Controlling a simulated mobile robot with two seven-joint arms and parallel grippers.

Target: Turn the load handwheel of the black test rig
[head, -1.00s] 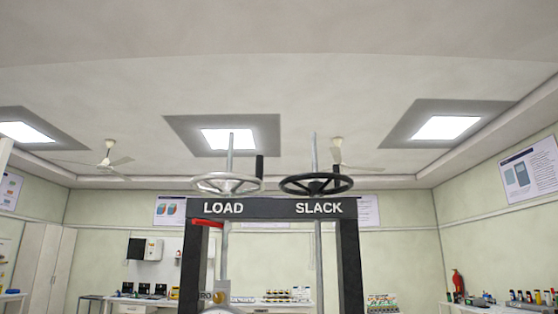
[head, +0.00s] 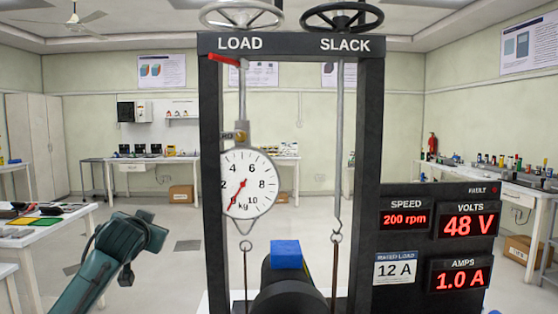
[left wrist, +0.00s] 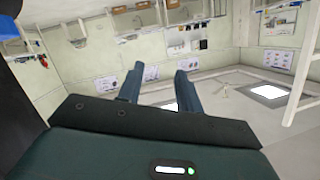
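The black test rig's frame (head: 210,150) stands ahead in the head view. The silver load handwheel (head: 241,14) sits on top above the word LOAD, partly cut by the picture's top edge. A black handwheel (head: 342,15) sits above SLACK. A round kg dial (head: 249,184) hangs under the load side, its red needle pointing to the lower left. A blue block (head: 286,254) sits on a dark drum (head: 288,290) below. My left gripper (left wrist: 157,76) is open and empty in the left wrist view, fingers apart, away from the wheel. My right gripper is not in view.
The rig's panel (head: 440,240) reads 200 rpm, 48 V, 1.0 A and a rated load of 12 A. A red lever (head: 224,60) sticks out under LOAD. My teal left arm is at lower left, near a side table (head: 45,235). Benches line the walls.

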